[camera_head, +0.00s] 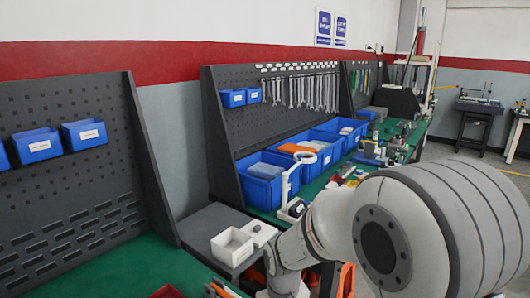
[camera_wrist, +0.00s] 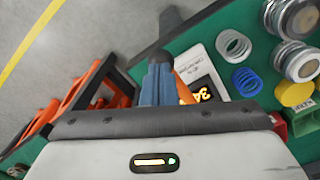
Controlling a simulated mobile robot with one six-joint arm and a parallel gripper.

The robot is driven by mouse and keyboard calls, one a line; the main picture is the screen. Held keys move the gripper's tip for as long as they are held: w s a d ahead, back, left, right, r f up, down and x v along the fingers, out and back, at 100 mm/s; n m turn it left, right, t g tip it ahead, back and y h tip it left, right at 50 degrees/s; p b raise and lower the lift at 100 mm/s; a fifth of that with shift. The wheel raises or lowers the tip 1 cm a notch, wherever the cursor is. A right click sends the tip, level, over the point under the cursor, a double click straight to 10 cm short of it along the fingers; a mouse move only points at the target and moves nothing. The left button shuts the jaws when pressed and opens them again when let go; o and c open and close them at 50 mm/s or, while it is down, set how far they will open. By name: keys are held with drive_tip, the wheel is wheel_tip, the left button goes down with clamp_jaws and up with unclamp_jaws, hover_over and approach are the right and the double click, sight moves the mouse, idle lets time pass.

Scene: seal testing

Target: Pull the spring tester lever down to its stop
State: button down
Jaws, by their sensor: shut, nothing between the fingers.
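In the wrist view my gripper (camera_wrist: 159,60) is shut and empty, its two blue-grey fingers together and pointing up the picture. Just right of the fingers is a white device (camera_wrist: 196,62) with a lit yellow display, partly covered by them; this may be the spring tester. A dark rounded piece (camera_wrist: 171,18) shows beyond the fingertips. I cannot tell whether it is the lever or whether the fingers touch it. In the head view my arm hides the gripper, and I cannot make out the lever there.
A pale spring (camera_wrist: 233,45), a blue spring (camera_wrist: 247,81), metal cylinders (camera_wrist: 296,60) and a yellow part (camera_wrist: 294,94) stand right of the device. Orange-and-black frames (camera_wrist: 85,92) are at left. In the head view, blue bins (camera_head: 263,190) line the green bench; a white open box (camera_head: 232,247) stands nearer.

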wheel_tip(320, 180, up, 9)
drive_tip(key=p, duration=0.6)
drive_tip(key=shift+p, duration=0.4)
idle(0.3)
drive_tip(key=s+d+r+m+t, duration=0.3)
drive_tip(key=s+d+r+m, duration=0.1)
drive_tip(key=s+d+r, duration=0.7)
drive_tip(key=shift+s+d, duration=0.2)
drive_tip(key=shift+s, duration=0.3)
